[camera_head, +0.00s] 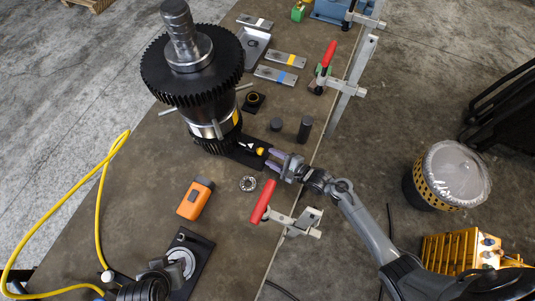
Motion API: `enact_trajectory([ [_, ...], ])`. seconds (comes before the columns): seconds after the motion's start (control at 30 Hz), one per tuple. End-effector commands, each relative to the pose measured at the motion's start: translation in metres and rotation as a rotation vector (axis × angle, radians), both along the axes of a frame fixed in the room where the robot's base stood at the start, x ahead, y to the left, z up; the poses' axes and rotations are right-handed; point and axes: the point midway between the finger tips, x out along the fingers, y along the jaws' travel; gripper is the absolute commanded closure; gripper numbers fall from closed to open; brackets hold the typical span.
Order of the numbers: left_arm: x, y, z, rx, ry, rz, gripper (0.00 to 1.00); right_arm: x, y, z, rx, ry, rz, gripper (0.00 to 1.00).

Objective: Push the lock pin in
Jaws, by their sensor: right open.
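A tall gear assembly (200,85) with a large black toothed gear and a grey shaft stands upright on the table. A black base bracket (247,147) extends from its foot to the right. A yellow knob (261,151), which looks like the lock pin's head, sits near that bracket's end. How deep the pin sits cannot be told. My right gripper (277,160) is open, its grey fingers pointing left at the knob from close by; whether they touch it cannot be told.
Red-handled clamps (263,202) line the table's right edge. An orange box (195,198), a small bearing ring (248,184) and dark cylinders (304,129) lie nearby. A yellow hose (101,195) loops at left. Bare table (140,195) lies left of the orange box.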

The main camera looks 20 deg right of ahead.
Motion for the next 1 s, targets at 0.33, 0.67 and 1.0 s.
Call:
enact_trajectory([
  [0.33, 0.000, -0.002, -0.001, -0.009, 0.000, 0.006, 0.58, -0.045, -0.028, 0.014, -0.001, 0.002, 0.001, 0.59],
  [0.67, 0.000, -0.001, -0.001, -0.005, 0.000, 0.004, 0.58, -0.055, -0.035, 0.019, -0.001, 0.000, 0.001, 0.59],
  [1.0, 0.000, 0.001, -0.002, 0.005, 0.000, -0.003, 0.58, -0.055, -0.035, 0.019, -0.002, 0.001, 0.000, 0.59],
])
